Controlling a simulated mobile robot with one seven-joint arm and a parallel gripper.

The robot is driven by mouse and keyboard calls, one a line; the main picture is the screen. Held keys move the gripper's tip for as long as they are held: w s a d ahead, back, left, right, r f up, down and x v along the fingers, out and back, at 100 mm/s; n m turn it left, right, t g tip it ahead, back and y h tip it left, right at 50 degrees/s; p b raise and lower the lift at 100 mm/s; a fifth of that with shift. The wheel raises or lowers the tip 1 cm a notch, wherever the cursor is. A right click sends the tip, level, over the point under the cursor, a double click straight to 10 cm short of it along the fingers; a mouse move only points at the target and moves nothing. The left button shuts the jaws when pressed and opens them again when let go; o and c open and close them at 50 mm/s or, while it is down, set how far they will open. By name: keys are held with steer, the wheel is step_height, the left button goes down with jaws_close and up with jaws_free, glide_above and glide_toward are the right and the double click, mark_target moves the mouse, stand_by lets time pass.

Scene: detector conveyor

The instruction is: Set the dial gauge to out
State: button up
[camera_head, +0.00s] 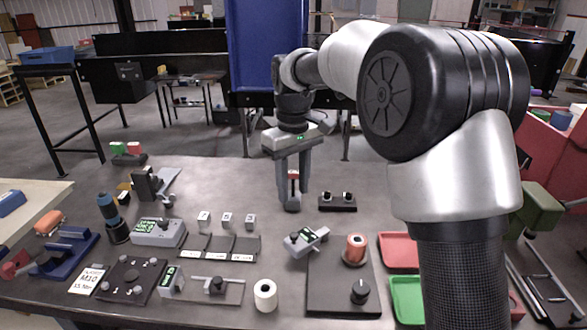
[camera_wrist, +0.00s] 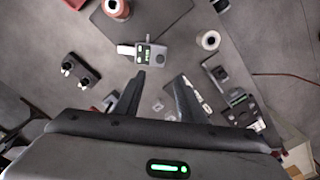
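A small grey gauge with a green-lit display (camera_head: 305,240) lies tilted at the left edge of a dark board; I take it for the dial gauge. In the wrist view the gauge (camera_wrist: 152,56) lies ahead of my fingertips, with a pale stem to its left. Its reading is too small to make out. My gripper (camera_head: 292,202) points down over the table, behind the gauge in the head view. In the wrist view my gripper (camera_wrist: 160,78) has its fingers apart, with nothing clearly held between them. They do not touch the gauge.
The dark board (camera_head: 325,300) carries a red spool (camera_head: 356,249) and a black knob (camera_head: 360,291). A white roll (camera_head: 265,295) stands left of it. A two-knob block (camera_head: 337,201) sits behind. Red (camera_head: 398,237) and green (camera_head: 393,290) trays lie right. The table behind my gripper is clear.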

step_height(320, 180, up, 4)
steer(key=shift+r, duration=0.25)
steer(key=s+d+r+m+t+p, duration=0.1)
steer(key=s+d+r+m, duration=0.1)
steer(key=s+d+r, duration=0.3)
steer(key=s+d+r+m+t+p, duration=0.1)
steer(key=s+d+r+m+t, duration=0.15)
steer(key=s+d, duration=0.45)
steer(key=s+d+f+m+t, duration=0.1)
steer(key=s+d+f+m, duration=0.1)
steer(key=s, duration=0.5)
steer(key=s+d+f+m+t, duration=0.1)
steer(key=s+d+f, duration=0.1)
steer(key=s+d, duration=0.2)
steer(key=s, duration=0.3)
steer(key=shift+s+m, duration=0.3)
steer(key=shift+m, duration=0.05)
